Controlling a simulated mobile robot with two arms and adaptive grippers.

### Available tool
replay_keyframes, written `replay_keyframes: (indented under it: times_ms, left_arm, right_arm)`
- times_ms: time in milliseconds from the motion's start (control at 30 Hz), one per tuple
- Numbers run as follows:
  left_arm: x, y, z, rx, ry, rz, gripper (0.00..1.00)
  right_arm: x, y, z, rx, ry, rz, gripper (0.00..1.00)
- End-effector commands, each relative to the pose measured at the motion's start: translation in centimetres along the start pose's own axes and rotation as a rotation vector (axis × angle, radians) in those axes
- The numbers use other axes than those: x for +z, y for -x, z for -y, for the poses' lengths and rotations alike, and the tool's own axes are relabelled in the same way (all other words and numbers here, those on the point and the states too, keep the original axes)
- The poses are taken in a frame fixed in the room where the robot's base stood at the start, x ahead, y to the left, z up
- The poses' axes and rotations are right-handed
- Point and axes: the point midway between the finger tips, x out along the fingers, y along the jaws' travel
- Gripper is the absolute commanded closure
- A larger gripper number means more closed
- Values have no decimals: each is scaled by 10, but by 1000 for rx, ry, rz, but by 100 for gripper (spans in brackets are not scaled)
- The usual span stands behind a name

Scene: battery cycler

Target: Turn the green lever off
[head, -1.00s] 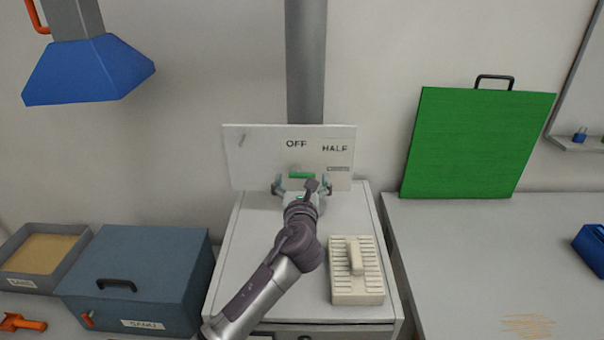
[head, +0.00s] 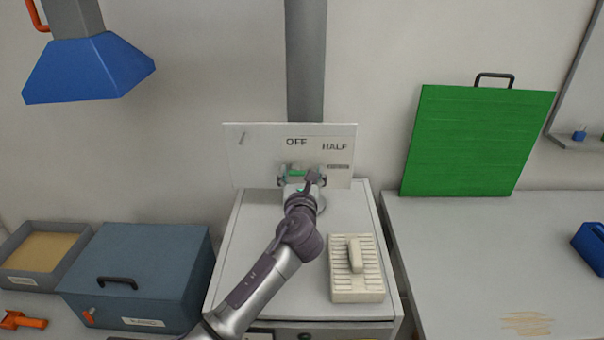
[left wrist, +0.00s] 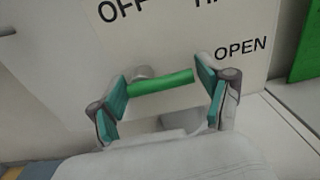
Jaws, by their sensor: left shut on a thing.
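The green lever (head: 296,173) is a short bar on the white panel, below the word OFF. In the left wrist view the lever (left wrist: 160,83) lies nearly level, its right end slightly raised, close to the word OPEN. My left gripper (head: 301,177) is at the panel, shut on the lever, with one teal pad at each end of the bar. The same gripper (left wrist: 163,88) fills the middle of the left wrist view. The lever's pivot is partly hidden behind the bar. My right gripper is not in view.
The white panel (head: 255,160), marked OFF, HALF and OPEN, stands at the back of a white cabinet (head: 250,250). A ribbed cream block (head: 358,290) sits on the cabinet at right. A blue-grey box (head: 160,265) stands at left. A green board (head: 475,140) leans at back right.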

Motion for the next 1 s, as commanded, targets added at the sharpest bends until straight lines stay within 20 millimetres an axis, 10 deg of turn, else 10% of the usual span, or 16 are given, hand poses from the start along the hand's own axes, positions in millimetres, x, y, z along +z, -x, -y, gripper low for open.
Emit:
replay_keyframes:
  times_ms: [1000]
  left_arm:
    - [12,0,-5,0,744,-1,57]
  right_arm:
    - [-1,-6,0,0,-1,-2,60]
